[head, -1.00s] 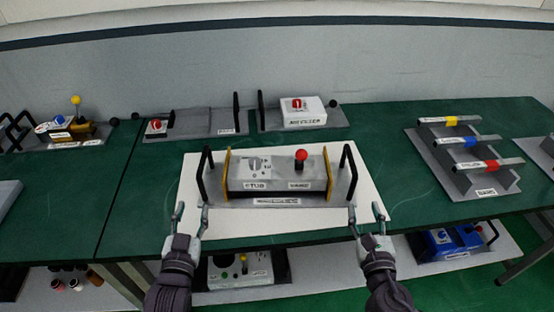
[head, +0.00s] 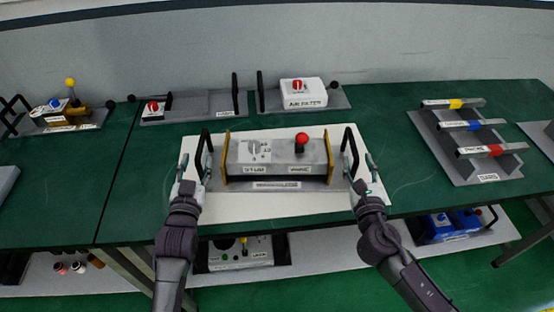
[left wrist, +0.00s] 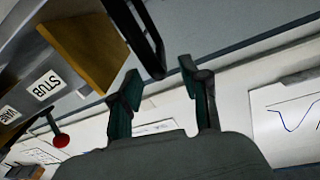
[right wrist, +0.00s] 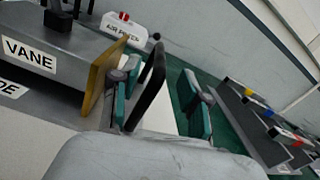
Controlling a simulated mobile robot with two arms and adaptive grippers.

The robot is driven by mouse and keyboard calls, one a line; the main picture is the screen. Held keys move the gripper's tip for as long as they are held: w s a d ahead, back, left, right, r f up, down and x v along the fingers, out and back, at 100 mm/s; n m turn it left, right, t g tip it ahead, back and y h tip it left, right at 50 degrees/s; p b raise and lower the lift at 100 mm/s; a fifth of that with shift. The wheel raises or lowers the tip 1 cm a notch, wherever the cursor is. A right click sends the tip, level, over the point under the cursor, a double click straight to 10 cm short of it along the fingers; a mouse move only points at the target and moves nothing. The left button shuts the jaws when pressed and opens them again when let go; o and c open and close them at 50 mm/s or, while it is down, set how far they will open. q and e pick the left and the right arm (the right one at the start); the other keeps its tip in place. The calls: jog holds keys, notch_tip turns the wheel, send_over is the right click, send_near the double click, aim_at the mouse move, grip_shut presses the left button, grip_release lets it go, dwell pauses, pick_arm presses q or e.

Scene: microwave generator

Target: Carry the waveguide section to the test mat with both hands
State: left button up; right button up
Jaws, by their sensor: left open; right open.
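The waveguide section (head: 276,172) is a grey box with yellow end flanges, STUB and VANE labels, a red knob and a black handle at each end. It lies flat on a white mat (head: 270,206). My left gripper (head: 193,172) is open at the left handle (head: 206,150); in the left wrist view this handle (left wrist: 148,38) reaches between the fingertips. My right gripper (head: 362,170) is open at the right handle (head: 350,148); in the right wrist view this handle (right wrist: 150,85) stands between the fingers. Neither gripper is closed on a handle.
A grey plate (head: 215,103) and a white AIR FILTER box (head: 304,92) stand behind. A rack with yellow, blue and red marked bars (head: 467,140) is at right. A yellow-knobbed device (head: 68,112) is at left. Green table (head: 400,183) is bare between mat and rack.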

aim_at(205, 130)
pick_arm(q)
jog(key=w, duration=0.7)
pick_arm(e)
jog(key=w, duration=0.7)
pick_arm(q)
jog(key=shift+c, duration=0.2)
pick_arm(e)
jog(key=shift+c, duration=0.2)
pick_arm(q)
grip_shut()
pick_arm(e)
grip_shut()
pick_arm(q)
jog(key=shift+w+r, duration=0.1)
jog(key=shift+r, duration=0.1)
pick_arm(e)
jog(key=shift+w+r, duration=0.1)
jog(key=shift+r, duration=0.1)
